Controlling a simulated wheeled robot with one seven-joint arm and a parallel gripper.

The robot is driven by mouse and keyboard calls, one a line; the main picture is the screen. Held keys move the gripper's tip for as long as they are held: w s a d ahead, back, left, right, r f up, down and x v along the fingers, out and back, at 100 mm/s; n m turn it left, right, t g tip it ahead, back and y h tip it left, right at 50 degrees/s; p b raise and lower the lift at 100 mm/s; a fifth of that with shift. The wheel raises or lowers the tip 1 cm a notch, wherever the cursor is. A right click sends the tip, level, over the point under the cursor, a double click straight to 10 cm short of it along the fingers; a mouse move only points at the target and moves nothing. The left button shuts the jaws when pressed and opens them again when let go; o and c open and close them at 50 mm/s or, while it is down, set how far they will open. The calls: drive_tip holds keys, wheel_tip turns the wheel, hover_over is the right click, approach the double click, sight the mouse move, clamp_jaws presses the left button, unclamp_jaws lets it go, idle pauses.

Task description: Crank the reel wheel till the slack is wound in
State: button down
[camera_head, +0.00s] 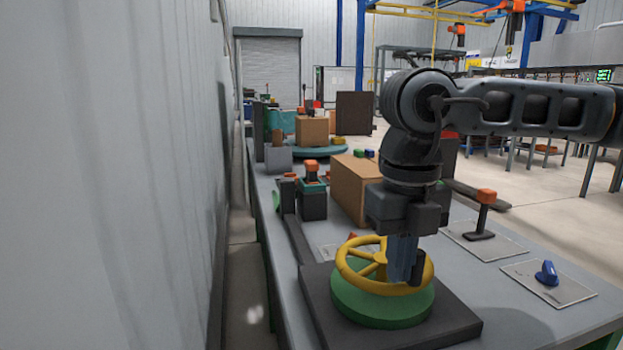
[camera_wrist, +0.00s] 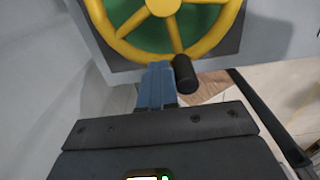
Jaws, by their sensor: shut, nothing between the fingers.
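The reel wheel (camera_head: 352,273) is a yellow spoked handwheel lying flat above a round green base (camera_head: 375,311) on a dark plate. A black crank knob (camera_head: 419,266) stands up from its rim at the right. My gripper (camera_head: 402,275) points down at the right part of the wheel, its blue fingers together beside the knob. In the wrist view the wheel (camera_wrist: 180,43) fills the top, and the fingertips (camera_wrist: 158,70) are at the rim just left of the black knob (camera_wrist: 185,73). I cannot tell whether they touch it. No slack line is clearly visible.
The grey bench (camera_head: 510,325) carries a brown box (camera_head: 355,190) behind the wheel. An orange-topped lever (camera_head: 485,208) and a blue knob (camera_head: 546,274) sit on plates at the right. A pale wall (camera_head: 130,180) runs along the left. Bare bench shows at the front right.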

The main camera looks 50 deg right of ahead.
sight(423, 256)
drive_tip(key=shift+d, duration=0.1)
drive_tip(key=shift+s+d+f+b, duration=0.1)
drive_tip(key=shift+s+d+b, duration=0.35)
drive_tip(key=shift+d, duration=0.1)
drive_tip(key=shift+s+d+b, duration=0.3)
drive_tip(key=shift+d+b, duration=0.1)
drive_tip(key=shift+d, duration=0.15)
drive_tip(key=shift+s+d, duration=0.25)
drive_tip(key=shift+d, duration=0.1)
drive_tip(key=shift+d+b, duration=0.85)
drive_tip(key=shift+d, duration=0.95)
